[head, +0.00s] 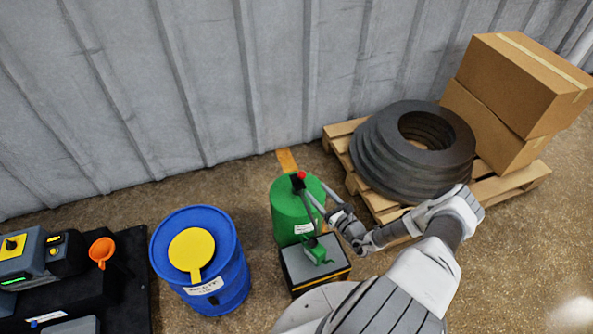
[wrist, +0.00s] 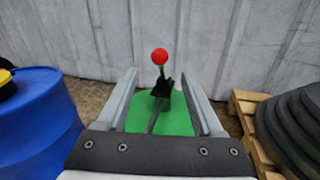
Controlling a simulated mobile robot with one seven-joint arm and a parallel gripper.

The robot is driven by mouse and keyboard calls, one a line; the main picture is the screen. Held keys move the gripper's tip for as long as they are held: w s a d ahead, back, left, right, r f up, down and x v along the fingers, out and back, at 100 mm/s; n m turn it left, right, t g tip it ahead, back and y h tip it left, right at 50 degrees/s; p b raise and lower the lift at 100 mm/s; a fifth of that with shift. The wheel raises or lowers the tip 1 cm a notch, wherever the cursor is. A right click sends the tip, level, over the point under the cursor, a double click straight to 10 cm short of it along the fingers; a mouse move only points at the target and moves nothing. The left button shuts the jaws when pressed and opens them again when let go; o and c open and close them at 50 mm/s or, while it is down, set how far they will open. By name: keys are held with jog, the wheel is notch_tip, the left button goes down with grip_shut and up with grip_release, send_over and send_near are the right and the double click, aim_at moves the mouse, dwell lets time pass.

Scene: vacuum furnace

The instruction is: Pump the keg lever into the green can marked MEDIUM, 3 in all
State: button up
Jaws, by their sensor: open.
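The green keg (head: 292,212) stands on the floor against the back wall. Its lever ends in a red knob (head: 301,175) above the keg's top; the knob also shows in the wrist view (wrist: 159,56). A small green can (head: 318,251) stands on a dark box in front of the keg; its marking is too small to read. My gripper (head: 324,208) is beside the keg on its right. In the wrist view, my gripper (wrist: 162,78) is open, with the lever between the lines of its fingers and the red knob beyond the tips. No contact shows.
A blue drum (head: 231,283) with a yellow top stands left of the keg. A pallet (head: 513,183) with black rings (head: 375,160) and cardboard boxes (head: 520,85) stands right. An orange funnel (head: 102,250) sits at far left. Floor is free at lower right.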

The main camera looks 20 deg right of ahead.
aim_at(300, 175)
jog(key=b+x, duration=0.3)
jog(key=x, duration=1)
jog(key=shift+w+a, duration=0.1)
jog(key=shift+w, duration=0.1)
jog(key=shift+c, duration=0.2)
grip_shut()
dwell(0.6)
